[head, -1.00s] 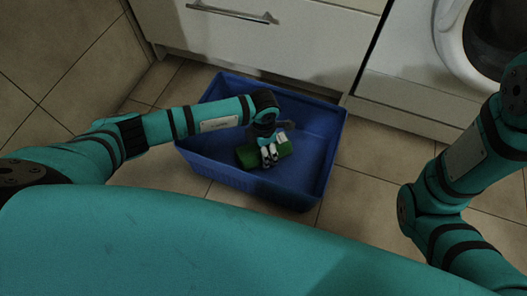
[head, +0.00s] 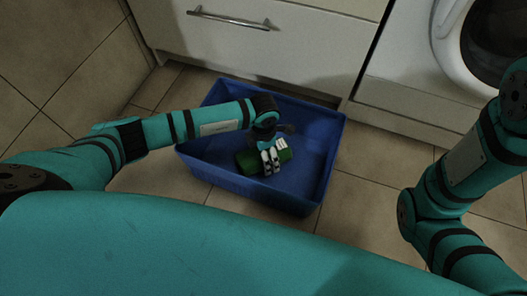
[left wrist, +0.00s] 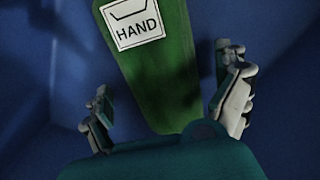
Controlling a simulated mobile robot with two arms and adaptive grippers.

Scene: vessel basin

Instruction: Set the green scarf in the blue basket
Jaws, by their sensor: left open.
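The blue basket (head: 318,165) stands on the tiled floor in the head view. The green scarf (head: 247,162) lies inside it, and the left gripper (head: 271,168) is over it, hiding part of it. In the left wrist view the scarf (left wrist: 165,85) is a long green shape with a white label reading HAND, with blue basket surface around it. The left gripper's fingers (left wrist: 168,112) are spread wide on either side of the scarf, with gaps visible, so it is open. My right gripper is out of view; only its arm shows at the right.
A white drawer front (head: 270,45) with a metal handle stands right behind the basket. A washing machine (head: 480,40) is at the upper right. Tiled floor (head: 365,195) is clear to the right of the basket.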

